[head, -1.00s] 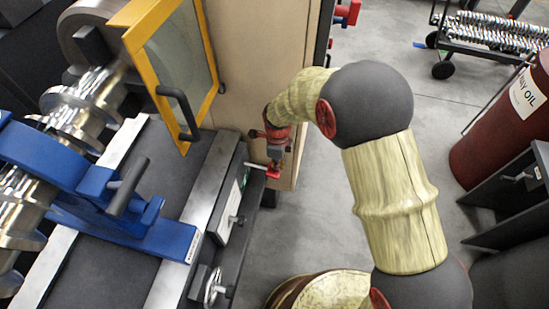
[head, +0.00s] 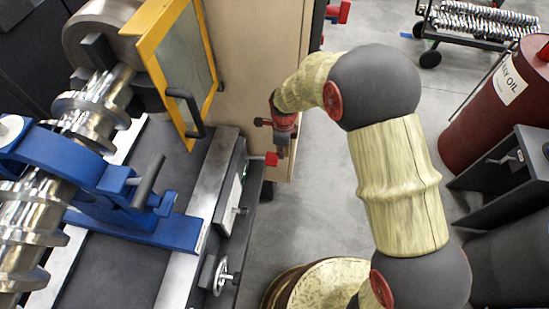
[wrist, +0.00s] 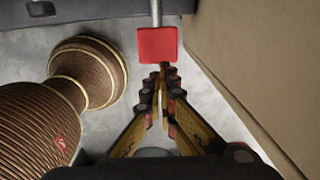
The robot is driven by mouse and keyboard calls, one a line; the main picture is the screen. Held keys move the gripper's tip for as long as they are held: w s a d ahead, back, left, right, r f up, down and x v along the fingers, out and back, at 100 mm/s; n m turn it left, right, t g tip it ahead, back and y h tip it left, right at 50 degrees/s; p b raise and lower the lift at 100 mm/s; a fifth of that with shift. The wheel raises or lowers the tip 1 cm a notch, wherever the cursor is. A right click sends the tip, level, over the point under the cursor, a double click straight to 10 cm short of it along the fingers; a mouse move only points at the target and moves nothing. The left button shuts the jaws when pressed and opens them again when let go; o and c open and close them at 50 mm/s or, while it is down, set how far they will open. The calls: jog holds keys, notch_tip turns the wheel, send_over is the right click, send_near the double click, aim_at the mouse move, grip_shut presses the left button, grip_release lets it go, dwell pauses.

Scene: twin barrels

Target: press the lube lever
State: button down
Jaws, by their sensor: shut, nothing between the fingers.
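The lube lever shows as a small red knob (head: 271,159) on a short thin rod at the right side of the machine bed. In the wrist view, the red knob (wrist: 157,43) hangs on a metal rod just beyond my fingertips. My gripper (head: 281,154) points down beside the knob, on its right in the head view. In the wrist view my gripper (wrist: 161,72) has its fingers together with nothing between them. The fingertips are close to the knob's lower edge; I cannot tell whether they touch it.
The machine bed (head: 195,215) carries a blue steady rest (head: 90,180), a shiny crankshaft (head: 95,105) and a handwheel (head: 219,279). A beige cabinet panel (head: 258,70) stands right behind my gripper. A red oil barrel (head: 495,110) stands at the right. Grey floor (head: 320,215) is open between.

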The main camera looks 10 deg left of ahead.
jog(key=d+r+p, duration=0.1)
jog(key=d+r, duration=0.2)
jog(key=r, duration=0.4)
jog(key=shift+p, duration=0.3)
jog(key=shift+w+d, duration=0.1)
dwell(0.3)
